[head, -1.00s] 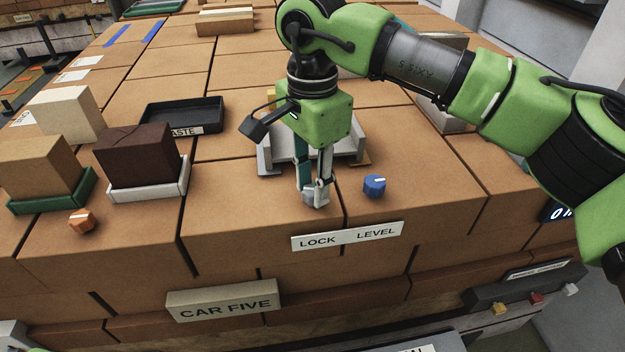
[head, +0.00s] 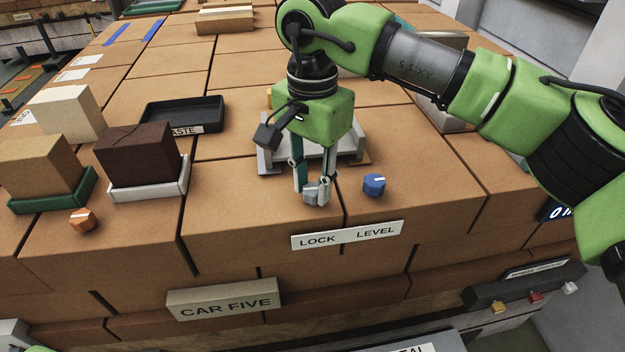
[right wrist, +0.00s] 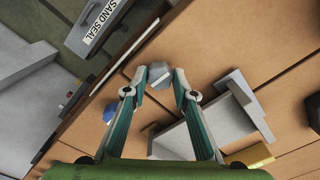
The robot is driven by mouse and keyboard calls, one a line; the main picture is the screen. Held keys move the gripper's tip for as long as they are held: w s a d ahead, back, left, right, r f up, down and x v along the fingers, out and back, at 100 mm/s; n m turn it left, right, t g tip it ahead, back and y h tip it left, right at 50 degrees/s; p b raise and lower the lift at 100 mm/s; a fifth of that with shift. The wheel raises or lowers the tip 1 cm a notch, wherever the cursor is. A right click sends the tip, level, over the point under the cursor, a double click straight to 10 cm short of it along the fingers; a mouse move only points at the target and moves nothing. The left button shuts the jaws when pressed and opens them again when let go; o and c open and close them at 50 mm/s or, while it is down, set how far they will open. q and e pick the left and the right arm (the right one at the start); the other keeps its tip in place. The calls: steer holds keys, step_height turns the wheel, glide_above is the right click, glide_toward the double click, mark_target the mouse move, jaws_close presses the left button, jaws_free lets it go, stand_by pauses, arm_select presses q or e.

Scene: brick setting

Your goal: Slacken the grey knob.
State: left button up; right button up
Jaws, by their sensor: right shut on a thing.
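The grey knob (head: 311,191) sits on the brick top behind the LOCK side of the white "LOCK LEVEL" label (head: 347,236). My right gripper (head: 312,196) comes down from above, with its fingertips closed on the knob's two sides. In the right wrist view the grey knob (right wrist: 160,74) shows between the fingertips of the right gripper (right wrist: 158,77). A pale mark shows on its face. My left gripper is not in view.
A blue knob (head: 374,185) stands close to the right. A grey bracket-like fixture (head: 268,160) is just behind the gripper. An orange knob (head: 82,220), blocks in trays and a black tray (head: 150,116) lie to the left.

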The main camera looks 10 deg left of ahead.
mark_target(312, 188)
steer(key=o, duration=1.1)
steer(key=shift+r, duration=0.15)
step_height(312, 188, up, 12)
steer(key=shift+f, duration=0.1)
